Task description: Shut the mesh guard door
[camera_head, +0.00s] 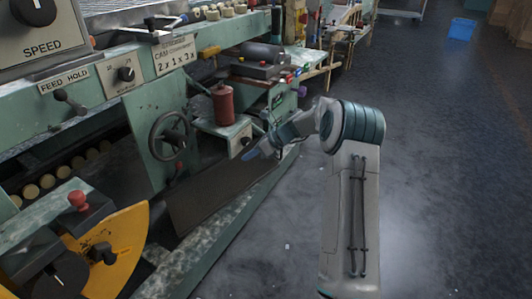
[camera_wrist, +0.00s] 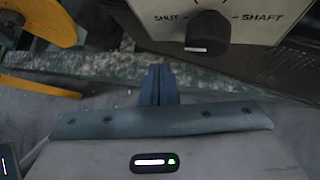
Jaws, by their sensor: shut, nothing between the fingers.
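A dark, flat panel (camera_head: 220,190) slants along the lower front of the green machine in the head view. It looks like the guard door, but its mesh, hinge and latch cannot be made out. My gripper (camera_head: 250,155) is beside the panel's upper edge, in front of the machine; I cannot tell whether they touch. In the wrist view its blue fingers (camera_wrist: 158,82) are together and hold nothing. The door is not clearly identifiable in the wrist view.
A dark knob (camera_wrist: 208,32) on a plate lettered "SHAFT" is just beyond my fingers. A handwheel (camera_head: 170,135), a red cylinder (camera_head: 223,104) and a yellow guard (camera_head: 122,250) are on the machine.

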